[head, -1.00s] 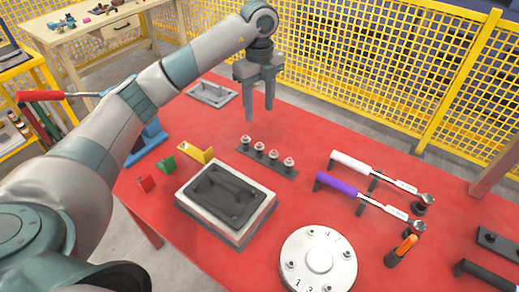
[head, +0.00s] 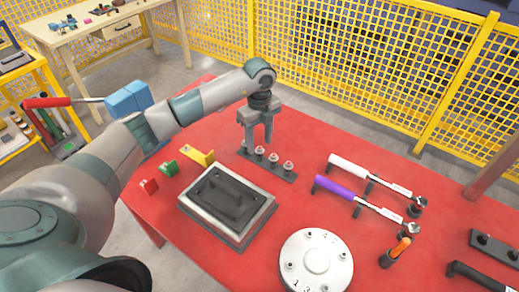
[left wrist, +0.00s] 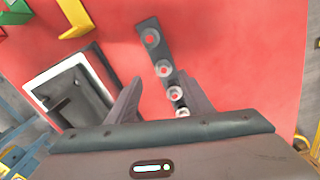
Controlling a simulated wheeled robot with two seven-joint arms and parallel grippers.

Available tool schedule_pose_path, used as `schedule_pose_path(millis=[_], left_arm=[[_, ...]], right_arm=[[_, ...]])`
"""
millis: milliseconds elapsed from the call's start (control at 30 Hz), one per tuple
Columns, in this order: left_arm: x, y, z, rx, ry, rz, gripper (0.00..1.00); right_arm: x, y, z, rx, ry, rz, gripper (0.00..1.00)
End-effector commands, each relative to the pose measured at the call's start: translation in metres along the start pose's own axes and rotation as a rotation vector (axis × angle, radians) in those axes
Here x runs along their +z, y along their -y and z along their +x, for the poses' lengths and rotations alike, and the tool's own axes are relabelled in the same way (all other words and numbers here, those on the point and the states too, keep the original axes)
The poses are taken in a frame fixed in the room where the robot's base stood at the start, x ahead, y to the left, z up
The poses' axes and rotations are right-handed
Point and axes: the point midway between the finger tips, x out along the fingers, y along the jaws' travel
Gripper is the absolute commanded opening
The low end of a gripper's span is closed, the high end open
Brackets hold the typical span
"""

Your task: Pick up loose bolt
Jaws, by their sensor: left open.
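Several bolts with pale washers and reddish centres stand in a row on a dark strip (head: 285,177) on the red table. In the head view one bolt (head: 273,158) stands just right of my left gripper (head: 258,146), and another bolt (head: 287,166) stands at the strip's right end. The left end of the row is partly hidden behind my fingers. My left gripper points down over that end, open and empty. In the left wrist view the row runs between the open fingers (left wrist: 160,82), with one bolt (left wrist: 164,69) near the gap. I cannot tell the exact height of the fingertips. My right gripper is not in view.
A box with a dark plate (head: 225,195) stands in front of the strip. Red, green and yellow blocks (head: 201,158) lie to its left. A round numbered disc (head: 316,262) and white and purple-handled wrenches (head: 338,186) lie to the right. Yellow fencing stands behind.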

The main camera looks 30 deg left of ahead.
Motion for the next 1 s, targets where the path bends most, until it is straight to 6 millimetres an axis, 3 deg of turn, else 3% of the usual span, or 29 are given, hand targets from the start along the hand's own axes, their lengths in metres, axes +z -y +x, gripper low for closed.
schedule_pose_path(millis=[567,1000], left_arm=[[0.002,0.001,0.011,0.002,-0.002,-0.002,0.47],[0.009,0.007,0.056,0.001,-0.001,0.0,0.47]], right_arm=[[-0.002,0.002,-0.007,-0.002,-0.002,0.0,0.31],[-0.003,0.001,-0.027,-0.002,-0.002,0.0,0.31]])
